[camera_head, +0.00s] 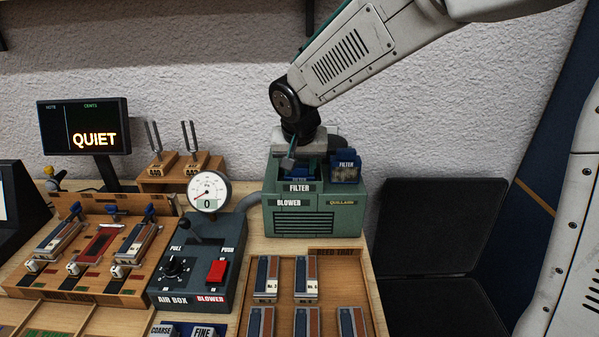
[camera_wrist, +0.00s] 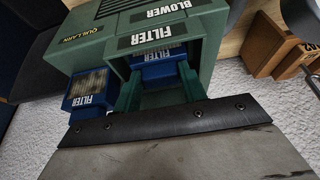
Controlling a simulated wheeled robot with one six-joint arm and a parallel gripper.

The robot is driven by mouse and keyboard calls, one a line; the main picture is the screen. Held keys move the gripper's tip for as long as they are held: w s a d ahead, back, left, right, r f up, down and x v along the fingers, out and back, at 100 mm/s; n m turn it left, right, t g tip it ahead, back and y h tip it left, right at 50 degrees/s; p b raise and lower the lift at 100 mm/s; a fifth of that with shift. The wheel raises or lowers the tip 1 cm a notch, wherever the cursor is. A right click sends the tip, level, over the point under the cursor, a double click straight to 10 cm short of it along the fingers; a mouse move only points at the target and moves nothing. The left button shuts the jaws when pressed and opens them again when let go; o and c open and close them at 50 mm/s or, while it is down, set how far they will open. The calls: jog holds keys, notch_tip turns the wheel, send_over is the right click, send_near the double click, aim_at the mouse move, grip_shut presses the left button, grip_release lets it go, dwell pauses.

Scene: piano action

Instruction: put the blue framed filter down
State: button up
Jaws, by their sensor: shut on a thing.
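My gripper (camera_head: 294,160) points down at the top of the green blower box, over its filter slot. A blue framed filter (camera_head: 299,178) sits low in that slot behind the FILTER label, below my fingers, and my gripper is shut on it. The wrist view shows this blue filter (camera_wrist: 160,68) between the green slot walls. A second blue framed filter (camera_head: 345,168), with beige pleats, stands upright at the right of the box top. It also shows at the left in the wrist view (camera_wrist: 90,92).
The green blower box (camera_head: 315,222) stands against the wall. An air box (camera_head: 195,262) with a gauge (camera_head: 209,191) is left of it. A reed tray (camera_head: 362,262) lies in front. Tuning forks (camera_head: 156,150) stand at the back left. A dark chair (camera_head: 440,230) is at the right.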

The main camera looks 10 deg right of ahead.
jog(key=shift+f, duration=0.85)
jog(key=o, duration=0.8)
jog(key=shift+f, duration=0.15)
jog(key=d+v, duration=0.1)
jog(key=v, duration=1.1)
jog(key=s+d+g, duration=0.1)
jog(key=s+d, duration=0.8)
jog(key=s, duration=0.3)
jog(key=s+d+f, duration=0.1)
jog(key=s+d, duration=0.1)
jog(key=s, duration=0.3)
jog(key=s+d+f+n+g, duration=0.1)
jog(key=s, duration=0.5)
jog(key=s+d+f+n+g, duration=0.1)
jog(key=s+d+f, duration=0.1)
jog(key=s, duration=0.3)
jog(key=shift+s+d+f+y, duration=0.1)
jog(key=shift+s+d+y, duration=0.1)
jog(key=shift+d+y, duration=0.15)
